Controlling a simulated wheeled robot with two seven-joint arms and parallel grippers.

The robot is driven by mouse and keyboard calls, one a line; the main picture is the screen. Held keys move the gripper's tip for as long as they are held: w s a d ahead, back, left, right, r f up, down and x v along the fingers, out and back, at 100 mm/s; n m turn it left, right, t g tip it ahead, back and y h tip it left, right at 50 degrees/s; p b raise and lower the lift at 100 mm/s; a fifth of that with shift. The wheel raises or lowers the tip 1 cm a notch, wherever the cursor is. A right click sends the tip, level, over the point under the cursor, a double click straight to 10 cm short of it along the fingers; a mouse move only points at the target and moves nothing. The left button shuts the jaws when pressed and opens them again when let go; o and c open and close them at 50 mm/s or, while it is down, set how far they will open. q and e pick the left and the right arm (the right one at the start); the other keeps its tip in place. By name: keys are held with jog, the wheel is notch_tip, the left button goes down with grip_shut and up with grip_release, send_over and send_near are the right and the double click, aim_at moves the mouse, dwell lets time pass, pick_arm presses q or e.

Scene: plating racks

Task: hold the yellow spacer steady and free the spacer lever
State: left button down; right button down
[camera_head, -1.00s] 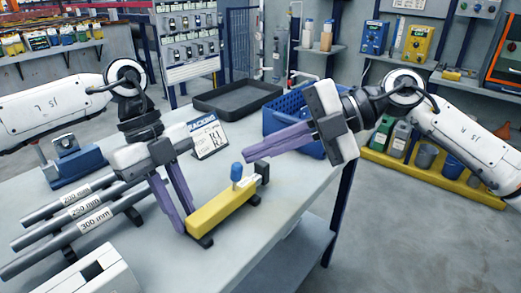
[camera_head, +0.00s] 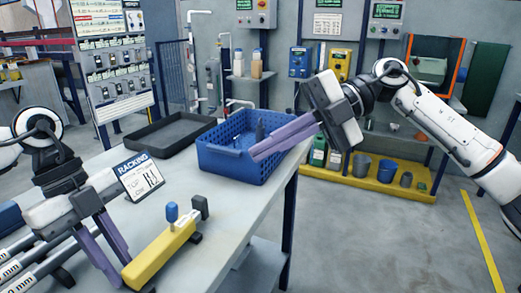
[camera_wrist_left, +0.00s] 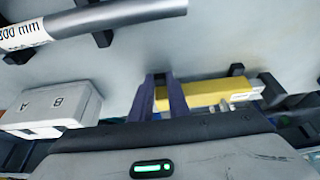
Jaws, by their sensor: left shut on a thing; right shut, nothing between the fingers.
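The yellow spacer (camera_head: 150,262) is a long bar lying on the table in the lower middle of the head view. A blue-knobbed lever (camera_head: 171,212) stands upright near its far end, beside a dark end block (camera_head: 201,206). My left gripper (camera_head: 124,270) is shut on the near end of the spacer. In the left wrist view the yellow bar (camera_wrist_left: 215,92) passes between its purple fingers (camera_wrist_left: 160,95). My right gripper (camera_head: 252,154) is shut and empty, up and to the right of the lever, apart from it, with its fingertips in front of the blue basket.
The blue basket (camera_head: 225,163) stands behind the spacer, with a dark tray (camera_head: 165,137) and a RACKING sign (camera_head: 138,176) nearby. Labelled tubes (camera_head: 25,268) lie at the left. A white box (camera_wrist_left: 45,105) shows in the left wrist view. The table's right edge is close to the spacer.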

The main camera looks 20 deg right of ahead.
jog(key=c, duration=2.1)
grip_release()
jog(key=shift+a, duration=0.2)
jog(key=o, duration=0.4)
jog(key=a+y, duration=0.1)
jog(key=a, duration=0.1)
jog(key=a+y, duration=0.1)
jog(key=a, duration=0.1)
jog(key=s+a+y, duration=0.1)
jog(key=a, duration=0.1)
jog(key=shift+a+r, duration=0.1)
jog(key=shift+r, duration=0.25)
jog(key=shift+o, duration=0.2)
notch_tip(320, 180, up, 3)
jog(key=m+t+y, duration=0.5)
jog(key=m+t, duration=0.3)
jog(key=m, duration=0.1)
send_over(172, 219)
jog(key=s+d, duration=0.3)
jog(key=d, duration=0.1)
notch_tip(172, 219, down, 13)
jog(key=s+m+t+h, duration=0.2)
jog(key=m+t+h, duration=0.4)
jog(key=m+h, duration=0.65)
jog(key=w+a+m+y, duration=0.2)
jog(key=w+a, duration=0.4)
jog(key=w, duration=0.3)
jog(key=shift+m, duration=0.45)
jog(key=shift+f, duration=0.1)
jog(key=shift+c, duration=0.4)
